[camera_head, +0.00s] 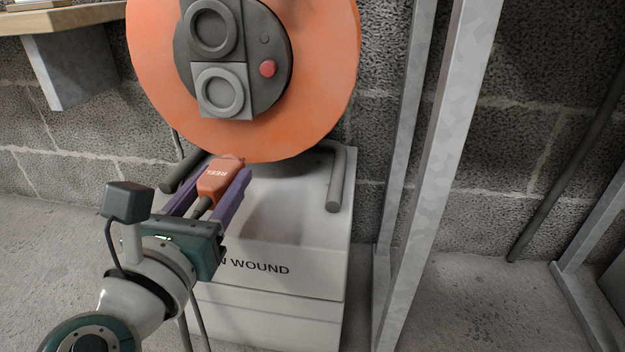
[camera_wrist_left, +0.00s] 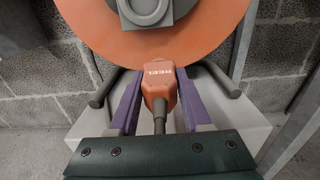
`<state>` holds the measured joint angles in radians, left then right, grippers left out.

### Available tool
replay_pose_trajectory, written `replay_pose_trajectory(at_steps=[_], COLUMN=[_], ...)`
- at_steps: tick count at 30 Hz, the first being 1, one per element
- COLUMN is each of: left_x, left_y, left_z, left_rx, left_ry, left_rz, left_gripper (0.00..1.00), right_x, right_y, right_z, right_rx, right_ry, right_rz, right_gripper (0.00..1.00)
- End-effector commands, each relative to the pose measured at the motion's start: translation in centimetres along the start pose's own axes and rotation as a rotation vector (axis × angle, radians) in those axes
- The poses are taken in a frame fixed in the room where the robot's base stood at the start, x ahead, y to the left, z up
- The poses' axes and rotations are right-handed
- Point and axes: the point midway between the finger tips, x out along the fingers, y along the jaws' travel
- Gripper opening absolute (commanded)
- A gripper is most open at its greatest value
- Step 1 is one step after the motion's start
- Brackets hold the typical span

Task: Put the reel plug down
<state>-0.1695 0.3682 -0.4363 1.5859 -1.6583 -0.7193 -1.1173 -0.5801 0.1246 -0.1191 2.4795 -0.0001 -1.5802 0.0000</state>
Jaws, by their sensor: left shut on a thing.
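The reel plug (camera_head: 217,180) is orange with "REEL" lettering and a dark cable at its rear. My left gripper (camera_head: 212,187) is shut on it, with a purple finger on each side. The plug also shows between the fingers in the left wrist view (camera_wrist_left: 159,85). It is over the pale box (camera_head: 262,270) marked with "WOUND", just in front of the orange reel (camera_head: 245,130). I cannot tell whether the plug touches the box top. My right gripper is not in view.
The reel's dark hub has grey round sockets (camera_head: 221,90) and a red button (camera_head: 268,69). Dark tube feet (camera_head: 337,180) stand at both sides of the box top. A metal upright (camera_head: 440,160) is to the right. A wooden shelf (camera_head: 75,18) is at upper left.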

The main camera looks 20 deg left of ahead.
Motion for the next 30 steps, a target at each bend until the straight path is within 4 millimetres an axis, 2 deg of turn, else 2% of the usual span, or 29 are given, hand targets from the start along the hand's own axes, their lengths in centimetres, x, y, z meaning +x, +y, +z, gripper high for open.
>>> replay_pose_trajectory(at_steps=[1,5,12,20,30], left_x=[0.0,0.0,0.0,0.0,0.0], left_y=[0.0,0.0,0.0,0.0,0.0], left_z=[-0.8,-1.3,-5.0,-4.9,-5.9], left_rx=[0.001,0.001,0.0,0.0,0.0], left_ry=[-0.001,-0.001,0.0,-0.001,-0.001], left_rz=[0.001,0.001,0.0,0.0,0.0], left_gripper=[0.0,0.0,0.0,0.0,0.0], right_x=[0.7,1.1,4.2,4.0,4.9], right_y=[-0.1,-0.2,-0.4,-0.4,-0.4], right_z=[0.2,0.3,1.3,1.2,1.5], right_rx=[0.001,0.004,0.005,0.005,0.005], right_ry=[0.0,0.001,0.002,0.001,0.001], right_rz=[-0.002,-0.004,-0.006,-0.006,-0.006], right_gripper=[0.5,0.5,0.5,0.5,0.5])
